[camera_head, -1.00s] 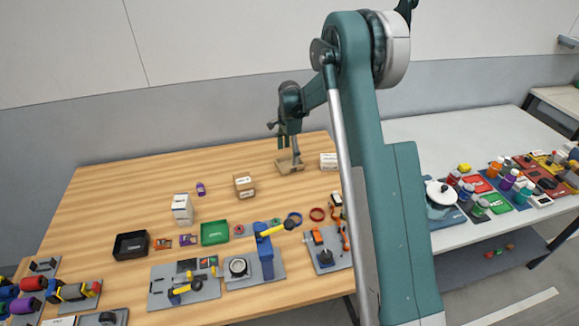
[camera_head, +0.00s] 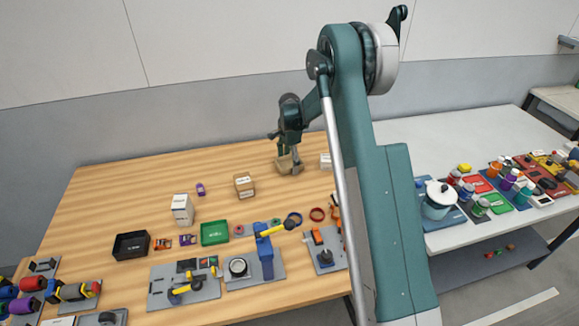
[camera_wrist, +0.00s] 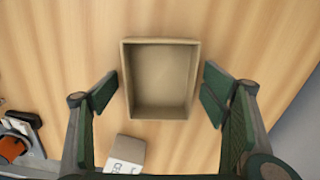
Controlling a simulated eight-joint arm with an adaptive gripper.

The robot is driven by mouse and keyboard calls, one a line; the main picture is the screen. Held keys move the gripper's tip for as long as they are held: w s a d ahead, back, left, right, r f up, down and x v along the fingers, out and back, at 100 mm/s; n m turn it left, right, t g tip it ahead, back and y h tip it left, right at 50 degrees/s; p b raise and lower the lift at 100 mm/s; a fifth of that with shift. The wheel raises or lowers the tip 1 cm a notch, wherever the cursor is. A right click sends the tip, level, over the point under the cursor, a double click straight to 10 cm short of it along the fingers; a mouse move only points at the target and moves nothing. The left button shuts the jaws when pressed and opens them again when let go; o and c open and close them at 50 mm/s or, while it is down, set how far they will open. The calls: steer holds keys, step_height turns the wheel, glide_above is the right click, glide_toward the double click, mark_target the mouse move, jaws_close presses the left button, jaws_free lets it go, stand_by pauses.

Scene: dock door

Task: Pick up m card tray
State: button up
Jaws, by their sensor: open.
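A tan, open-topped card tray (camera_head: 283,165) stands on the wooden table near its back edge. In the wrist view the empty tray (camera_wrist: 160,80) lies in the middle, its floor and walls bare. My gripper (camera_head: 290,158) is at the tray in the head view and partly hides it. In the wrist view my gripper (camera_wrist: 158,93) is open, with one dark green finger on each side of the tray. A narrow gap shows between each finger and the tray walls. How far down the fingertips reach beside the walls is hard to tell.
A white-labelled box (camera_wrist: 126,154) lies close to the tray; it also shows right of my gripper (camera_head: 325,161). A brown box (camera_head: 244,185), a white box (camera_head: 182,210), a green tray (camera_head: 214,233) and a black tray (camera_head: 131,245) stand farther left.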

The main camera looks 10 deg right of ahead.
mark_target(290, 166)
stand_by(0.3)
steer(key=c, duration=1)
steer(key=shift+r, duration=5)
